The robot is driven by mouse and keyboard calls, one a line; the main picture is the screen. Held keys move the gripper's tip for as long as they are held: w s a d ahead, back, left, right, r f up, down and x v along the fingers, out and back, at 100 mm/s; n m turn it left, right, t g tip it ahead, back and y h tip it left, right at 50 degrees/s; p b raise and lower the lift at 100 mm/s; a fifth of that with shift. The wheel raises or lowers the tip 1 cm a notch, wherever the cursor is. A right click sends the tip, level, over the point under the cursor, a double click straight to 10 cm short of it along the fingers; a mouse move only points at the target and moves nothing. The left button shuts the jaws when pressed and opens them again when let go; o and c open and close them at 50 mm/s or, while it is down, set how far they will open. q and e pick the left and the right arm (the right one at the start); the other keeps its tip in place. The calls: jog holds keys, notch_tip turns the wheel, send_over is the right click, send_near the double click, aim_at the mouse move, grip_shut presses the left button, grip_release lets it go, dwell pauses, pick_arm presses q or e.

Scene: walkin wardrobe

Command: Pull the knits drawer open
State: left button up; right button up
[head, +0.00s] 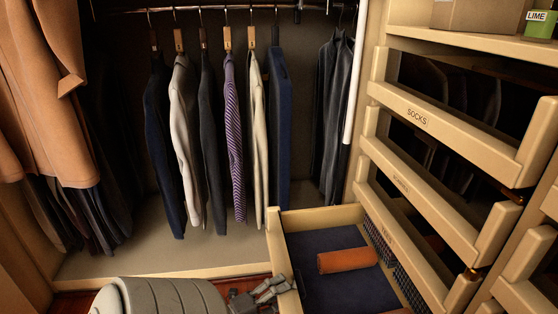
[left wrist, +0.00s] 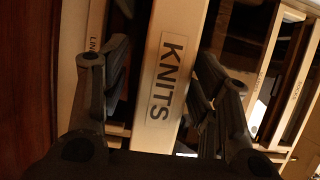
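The knits drawer (head: 274,250) is the low pale wood drawer, standing pulled out from the unit. Dark blue cloth and an orange rolled knit (head: 347,260) lie in it. My left gripper (head: 272,288) is at the outer side of its front panel, low in the head view. In the left wrist view, the drawer front with its KNITS label (left wrist: 165,80) runs between my spread fingers (left wrist: 163,85). The fingers stand apart on both sides of the panel; I cannot tell whether they touch it. My right gripper is not in view.
Above it, the socks drawer front (head: 417,117) and another drawer front (head: 400,184) belong to the same unit. Clothes hang from a rail (head: 220,7) at the back. A brown coat (head: 45,100) hangs at the left. A box and a green LIME container (head: 540,24) stand on top.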

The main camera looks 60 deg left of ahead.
pick_arm(q)
jog(key=shift+r, duration=0.1)
jog(key=s, duration=1.2)
dwell(0.4)
